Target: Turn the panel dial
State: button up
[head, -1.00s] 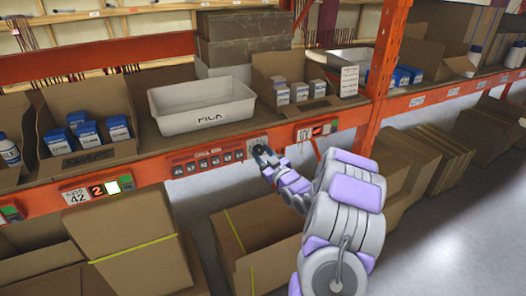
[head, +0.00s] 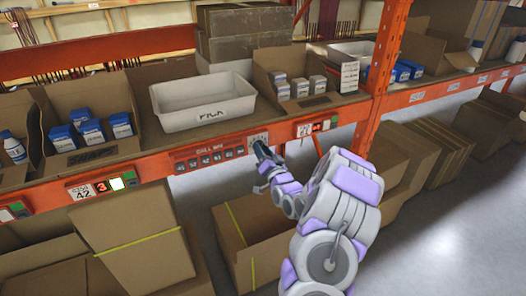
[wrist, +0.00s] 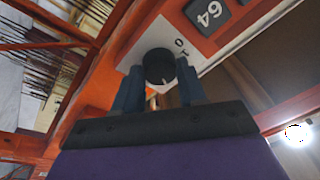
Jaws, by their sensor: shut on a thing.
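The dial is a round black knob (wrist: 160,67) on a pale plate (wrist: 205,42) with small markings beside it. In the wrist view, my gripper (wrist: 160,76) has one dark finger on each side of the knob and is shut on it. In the head view, the plate (head: 258,138) sits on the orange shelf beam, and my gripper (head: 261,150) reaches it from below right. The fingers hide the knob in the head view. The exact angle of the knob is hard to read.
A row of dark numbered tiles (head: 209,159) lies left of the plate on the orange beam (head: 150,171). A white bin (head: 205,117) stands on the shelf above. Open cardboard boxes (head: 262,245) stand below the beam near my arm. Clear floor (head: 440,230) lies to the right.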

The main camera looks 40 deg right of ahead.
jog(key=shift+m+g+h+b, duration=0.3)
jog(key=shift+m+h, duration=0.2)
jog(key=shift+m, duration=1.7)
jog(key=o, duration=1.1)
jog(key=shift+w+d+f, duration=0.15)
jog(key=shift+w, duration=0.05)
jog(key=shift+c, duration=0.2)
jog(key=shift+s, duration=0.1)
